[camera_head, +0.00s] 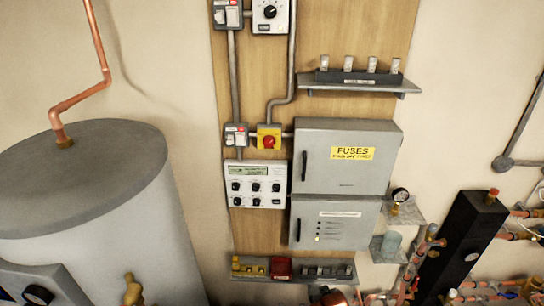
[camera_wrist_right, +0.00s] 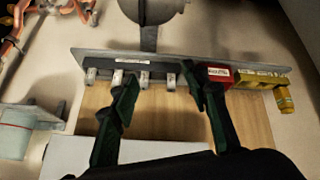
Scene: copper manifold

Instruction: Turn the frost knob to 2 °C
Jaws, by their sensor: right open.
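A white box with one black dial knob (camera_head: 270,11) is at the top edge of the head view, partly cut off. A white control panel (camera_head: 256,185) with a small display and several black knobs is mounted lower on the wooden board. The labels are too small to read, so I cannot tell which knob is the frost knob. My right gripper (camera_wrist_right: 159,72) is open and empty in the right wrist view, its dark green fingers in front of a grey shelf. No knob shows between them. My left gripper is in neither view.
The lower shelf (camera_head: 225,268) carries yellow, red and grey items; a like shelf (camera_wrist_right: 150,60) shows in the wrist view. Grey fuse cabinet (camera_head: 320,175) stands right of the panel. A large grey tank (camera_head: 75,190) is at left, pipework and a black column (camera_head: 462,245) at right.

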